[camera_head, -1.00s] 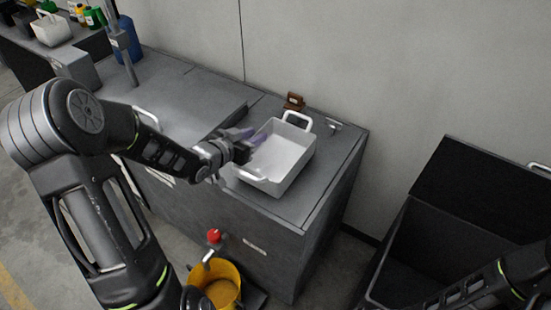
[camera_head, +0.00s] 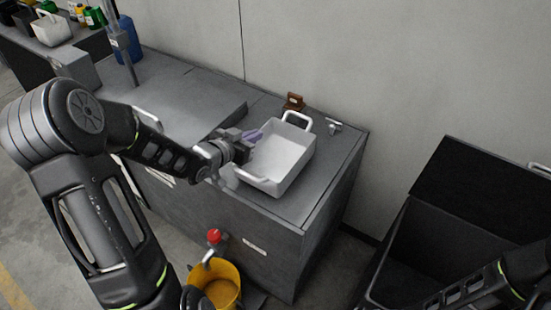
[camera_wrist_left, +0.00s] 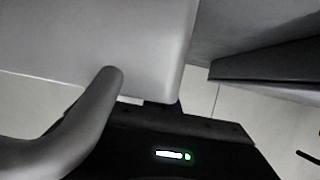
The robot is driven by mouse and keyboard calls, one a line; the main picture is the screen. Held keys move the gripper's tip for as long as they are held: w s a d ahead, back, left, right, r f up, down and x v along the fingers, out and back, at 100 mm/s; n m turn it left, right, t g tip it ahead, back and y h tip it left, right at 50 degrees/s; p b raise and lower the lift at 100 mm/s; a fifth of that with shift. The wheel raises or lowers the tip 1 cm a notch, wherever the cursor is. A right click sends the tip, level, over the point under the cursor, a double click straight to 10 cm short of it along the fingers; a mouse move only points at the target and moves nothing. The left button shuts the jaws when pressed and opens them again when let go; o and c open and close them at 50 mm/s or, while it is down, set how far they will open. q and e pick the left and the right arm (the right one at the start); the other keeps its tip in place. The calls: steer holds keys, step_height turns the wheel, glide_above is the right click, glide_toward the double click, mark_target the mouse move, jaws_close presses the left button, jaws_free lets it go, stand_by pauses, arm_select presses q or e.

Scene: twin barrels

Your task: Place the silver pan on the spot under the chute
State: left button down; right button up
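A pale silver-white pan (camera_head: 283,160) with a loop handle at each end stands upright on the right end of the grey counter. My left gripper (camera_head: 252,136) is at the pan's left side, above the near handle, with its purple fingertips beside the pan's rim. I cannot tell whether it is open or shut, or whether it touches the pan. In the left wrist view a pale surface (camera_wrist_left: 100,35) and a curved bar (camera_wrist_left: 85,120) lie close, likely the pan and its handle; no fingers show there. I cannot make out a chute or a marked spot.
A similar white pan (camera_head: 52,30) stands at the upper left, near bottles. A small brown object (camera_head: 293,101) sits behind the near pan. A yellow bucket (camera_head: 222,288) is on the floor below a red knob (camera_head: 214,236). An open dark bin (camera_head: 430,240) stands at the right.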

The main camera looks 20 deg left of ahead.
arm_select(q)
steer(key=shift+r, duration=0.2)
stand_by(0.7)
step_height(320, 180, up, 10)
steer(key=p, duration=0.2)
steer(key=shift+f, duration=0.15)
stand_by(0.6)
